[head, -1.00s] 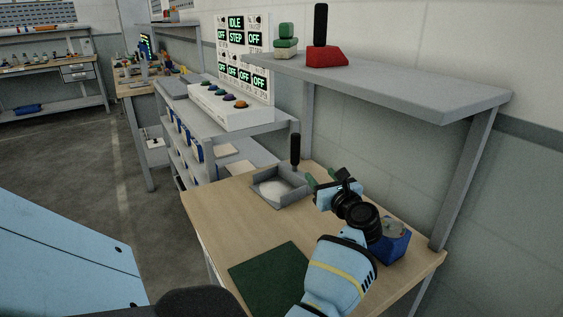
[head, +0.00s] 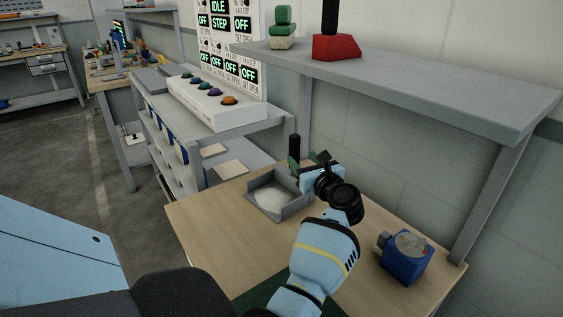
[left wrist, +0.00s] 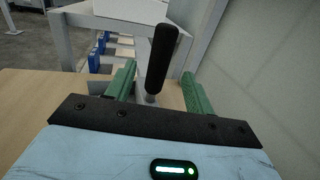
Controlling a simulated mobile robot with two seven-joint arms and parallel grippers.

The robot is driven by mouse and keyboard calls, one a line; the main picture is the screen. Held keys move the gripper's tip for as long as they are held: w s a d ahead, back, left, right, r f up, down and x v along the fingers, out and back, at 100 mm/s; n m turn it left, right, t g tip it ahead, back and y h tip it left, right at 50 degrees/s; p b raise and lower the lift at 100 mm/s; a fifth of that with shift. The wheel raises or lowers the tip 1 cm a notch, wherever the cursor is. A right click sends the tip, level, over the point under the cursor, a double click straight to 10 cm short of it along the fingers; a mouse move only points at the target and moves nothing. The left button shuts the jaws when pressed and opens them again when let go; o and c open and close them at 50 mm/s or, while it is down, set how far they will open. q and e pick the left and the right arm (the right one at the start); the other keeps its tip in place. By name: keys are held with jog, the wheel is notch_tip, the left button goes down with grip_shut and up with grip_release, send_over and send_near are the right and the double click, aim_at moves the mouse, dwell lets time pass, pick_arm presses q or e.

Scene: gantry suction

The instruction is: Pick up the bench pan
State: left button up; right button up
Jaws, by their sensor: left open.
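The bench pan (head: 264,200) is a grey, shallow, open-fronted tray with white material in it and an upright black handle (head: 294,149) at its back. It sits on the wooden bench. My left gripper (head: 307,161) is open at the handle, its green fingers apart. In the left wrist view, the black handle (left wrist: 162,58) rises between the two green fingers of my left gripper (left wrist: 158,72), with a gap to each side; contact does not show. Most of the pan is hidden there by the gripper. My right gripper is not in view.
A blue block-shaped device (head: 404,262) stands on the wooden bench (head: 215,228) at right. A grey shelf (head: 420,85) overhangs the bench and carries a red-based object (head: 336,47) and a green stack (head: 282,28). A control panel (head: 228,45) stands behind left. A dark green mat (head: 262,298) lies in front.

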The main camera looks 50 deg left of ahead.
aim_at(297, 152)
pick_arm(q)
jog(key=shift+a, duration=0.1)
jog(key=shift+b+x, duration=0.6)
jog(key=shift+x, duration=2.7)
jog(key=shift+w+a, duration=0.2)
jog(key=shift+a, duration=0.3)
jog(key=shift+c, duration=0.2)
jog(key=shift+r, duration=0.15)
grip_shut()
